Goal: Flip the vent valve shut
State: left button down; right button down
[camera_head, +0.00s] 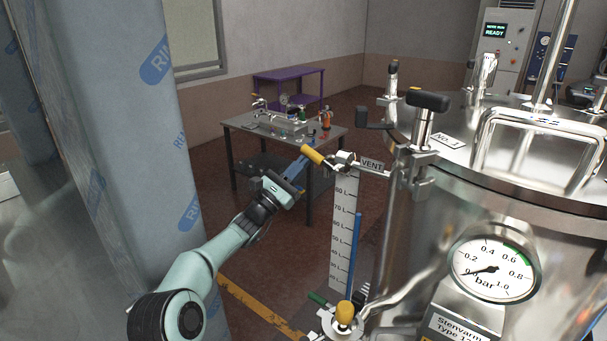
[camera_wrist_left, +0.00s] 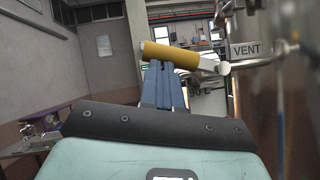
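The vent valve's yellow handle (camera_head: 313,155) sticks out to the left of the metal valve body beside the VENT label (camera_head: 372,164). In the left wrist view the yellow handle (camera_wrist_left: 170,55) lies crosswise at the tips of my fingers, with the VENT label (camera_wrist_left: 245,50) to its right. My left gripper (camera_head: 298,166) has its blue fingers close together, right at the handle; they also show in the left wrist view (camera_wrist_left: 163,72). The fingers look shut with nothing between them. Whether they touch the handle is hard to tell. My right gripper is not in view.
The large steel tank (camera_head: 470,190) with a pressure gauge (camera_head: 494,268) fills the right. A level scale (camera_head: 344,230) hangs below the valve. A film-wrapped column (camera_head: 120,130) stands left of my arm. A workbench (camera_head: 262,140) stands behind.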

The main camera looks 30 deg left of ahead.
aim_at(302, 149)
pick_arm(q)
jog(key=r, duration=0.2)
jog(key=d+r, duration=0.1)
jog(key=r, duration=0.2)
jog(key=shift+s, duration=0.1)
jog(key=shift+s+d+r+m+g+h, duration=0.1)
jog(key=shift+d+r+m+g+h, duration=0.5)
jog(key=shift+m, duration=0.6)
jog(key=shift+w+d+r+m+g+h, duration=0.1)
jog(key=shift+d+r+m+g+h, duration=0.35)
jog(key=shift+d+m+h, duration=0.55)
jog(key=shift+s+d+r+m+g+h, duration=0.1)
jog(key=shift+d+r+m+g+h, duration=0.45)
jog(key=shift+m, duration=0.85)
jog(key=shift+a, duration=0.1)
